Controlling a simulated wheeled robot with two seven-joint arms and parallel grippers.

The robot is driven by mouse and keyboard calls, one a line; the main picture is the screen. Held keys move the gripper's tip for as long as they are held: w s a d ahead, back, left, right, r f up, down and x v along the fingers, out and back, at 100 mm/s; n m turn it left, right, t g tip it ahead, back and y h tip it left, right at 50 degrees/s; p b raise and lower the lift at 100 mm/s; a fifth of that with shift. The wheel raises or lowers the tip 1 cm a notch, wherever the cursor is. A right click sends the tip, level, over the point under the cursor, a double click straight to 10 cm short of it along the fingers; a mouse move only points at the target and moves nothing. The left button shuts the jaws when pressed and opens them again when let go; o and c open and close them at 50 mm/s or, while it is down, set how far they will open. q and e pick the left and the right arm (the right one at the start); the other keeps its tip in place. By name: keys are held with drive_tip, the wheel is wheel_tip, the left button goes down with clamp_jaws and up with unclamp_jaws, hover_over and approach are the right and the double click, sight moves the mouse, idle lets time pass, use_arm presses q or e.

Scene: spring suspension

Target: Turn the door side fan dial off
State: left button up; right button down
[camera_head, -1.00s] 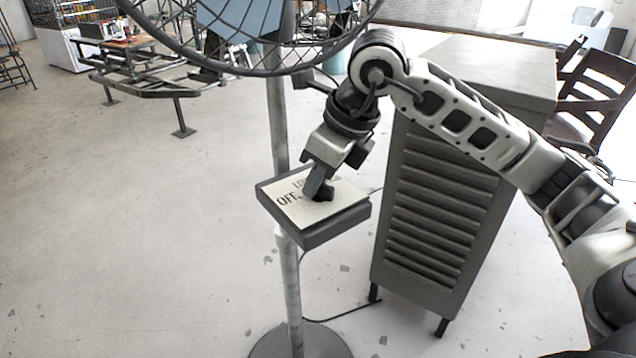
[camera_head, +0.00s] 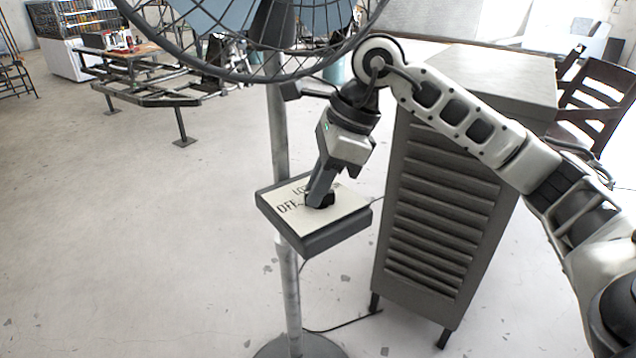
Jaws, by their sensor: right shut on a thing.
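The fan's control box (camera_head: 345,228) is a dark grey box with a cream top plate, fixed to the fan's pole (camera_head: 291,290). The plate carries the printed word OFF at its left and another, partly covered label behind it. The black dial (camera_head: 326,201) sits near the middle of the plate, mostly hidden by my gripper. My right gripper (camera_head: 319,197) comes down onto the dial from above, tilted, and is shut on it. Where the dial points cannot be made out. My left gripper is not in view.
The round fan cage (camera_head: 250,70) hangs just above and behind the box, close to my right wrist. A grey louvred cabinet (camera_head: 440,210) stands to the right, under my forearm. A wooden chair (camera_head: 598,95) is behind it. The floor at left is clear.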

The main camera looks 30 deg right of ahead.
idle(0.3)
drive_tip(key=c, duration=1.4)
unclamp_jaws()
drive_tip(key=shift+c, duration=0.2)
drive_tip(key=shift+r, duration=0.1)
drive_tip(key=shift+d+r, duration=0.1)
drive_tip(key=shift+r, duration=0.15)
use_arm(q)
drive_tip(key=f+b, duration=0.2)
drive_tip(key=b, duration=0.1)
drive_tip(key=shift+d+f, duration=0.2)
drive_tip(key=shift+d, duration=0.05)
use_arm(e)
drive_tip(key=s+d, duration=0.5)
drive_tip(key=d, duration=0.6)
drive_tip(key=shift+s+r, duration=0.25)
drive_tip(key=shift+s, duration=0.15)
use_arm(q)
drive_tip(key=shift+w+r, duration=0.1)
use_arm(e)
drive_tip(key=shift+a, duration=0.1)
